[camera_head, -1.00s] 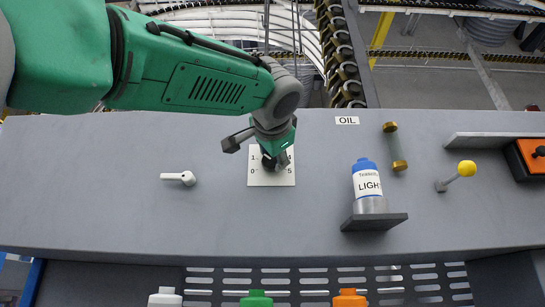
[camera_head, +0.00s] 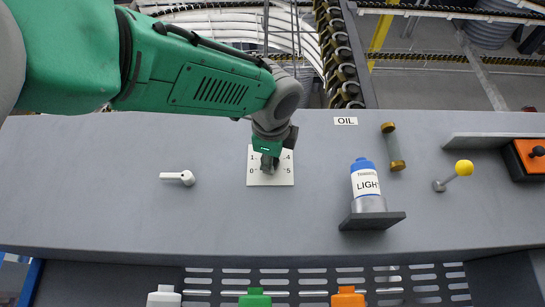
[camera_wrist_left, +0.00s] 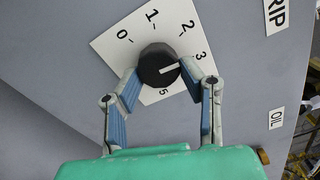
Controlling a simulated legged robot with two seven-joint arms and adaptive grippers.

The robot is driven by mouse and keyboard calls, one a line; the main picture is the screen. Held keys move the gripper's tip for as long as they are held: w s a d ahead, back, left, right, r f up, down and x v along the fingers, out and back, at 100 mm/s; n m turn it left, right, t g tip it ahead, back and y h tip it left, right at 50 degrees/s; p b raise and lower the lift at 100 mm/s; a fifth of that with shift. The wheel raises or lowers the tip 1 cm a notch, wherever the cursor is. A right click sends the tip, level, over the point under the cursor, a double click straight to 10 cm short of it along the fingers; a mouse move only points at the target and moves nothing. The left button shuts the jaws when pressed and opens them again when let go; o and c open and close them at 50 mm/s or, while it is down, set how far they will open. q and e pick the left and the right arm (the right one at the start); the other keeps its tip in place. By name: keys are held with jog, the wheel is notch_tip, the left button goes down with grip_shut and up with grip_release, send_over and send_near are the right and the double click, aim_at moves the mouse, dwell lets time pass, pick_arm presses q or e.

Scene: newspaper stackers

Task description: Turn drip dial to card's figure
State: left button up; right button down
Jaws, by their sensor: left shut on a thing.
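The drip dial (camera_wrist_left: 158,67) is a round black knob on a white plate (camera_wrist_left: 113,49) with figures around it. Its white mark points toward the 3 in the left wrist view. The 0, 1, 2, 3 and 5 show there; the 4 is covered by a finger. The plate (camera_head: 285,179) is mid-panel in the head view, with the 4 visible but the knob mostly hidden. My left gripper (camera_wrist_left: 160,78) is shut on the dial, its two fingertips on opposite sides of the knob. I see no card that I can read for sure.
An OIL label (camera_head: 346,121) is at the top.

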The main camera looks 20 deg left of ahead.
pick_arm(q)
jog(key=m, duration=0.5)
jog(key=shift+a+f, duration=0.1)
jog(key=shift+m, duration=0.3)
dwell(0.4)
